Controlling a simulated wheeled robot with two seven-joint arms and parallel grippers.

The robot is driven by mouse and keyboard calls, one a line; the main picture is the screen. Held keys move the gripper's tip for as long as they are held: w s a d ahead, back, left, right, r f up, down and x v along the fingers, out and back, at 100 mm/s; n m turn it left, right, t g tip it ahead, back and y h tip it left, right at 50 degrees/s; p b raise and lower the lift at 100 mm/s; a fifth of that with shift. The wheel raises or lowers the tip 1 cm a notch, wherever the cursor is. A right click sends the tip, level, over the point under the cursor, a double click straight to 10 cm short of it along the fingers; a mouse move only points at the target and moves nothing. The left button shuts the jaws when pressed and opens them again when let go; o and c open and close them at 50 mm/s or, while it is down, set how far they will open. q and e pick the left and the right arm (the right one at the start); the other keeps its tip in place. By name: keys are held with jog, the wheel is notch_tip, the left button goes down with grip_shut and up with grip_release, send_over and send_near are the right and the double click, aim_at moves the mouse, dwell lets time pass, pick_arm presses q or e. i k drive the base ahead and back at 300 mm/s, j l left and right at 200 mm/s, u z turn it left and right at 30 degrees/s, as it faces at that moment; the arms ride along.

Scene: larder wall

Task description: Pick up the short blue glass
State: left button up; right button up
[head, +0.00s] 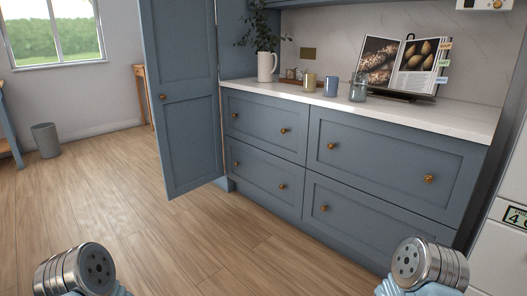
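A short blue cup or glass (330,87) stands upright on the white counter (440,112), in front of the open book. It is small in the head view, and I cannot tell its material. A clear grey-green glass (358,90) stands just right of it, and a tan cup (309,83) stands to its left. My arms come in at the bottom left and bottom right corners, far below and in front of the counter. Only round metal arm parts show there, and no gripper fingers are in view.
An open cookbook (417,68) on a dark stand is behind and right of the glasses. A cream jug (266,67) with leaves stands to the left. A tall blue door (187,120) stands open left of the drawers. The wooden floor ahead is clear.

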aim_at(331, 83)
jog(key=i+j+z, duration=0.2)
jog(key=i, duration=0.3)
jog(key=i+j+z, duration=0.15)
jog(key=i+j, duration=0.2)
jog(key=i, duration=0.15)
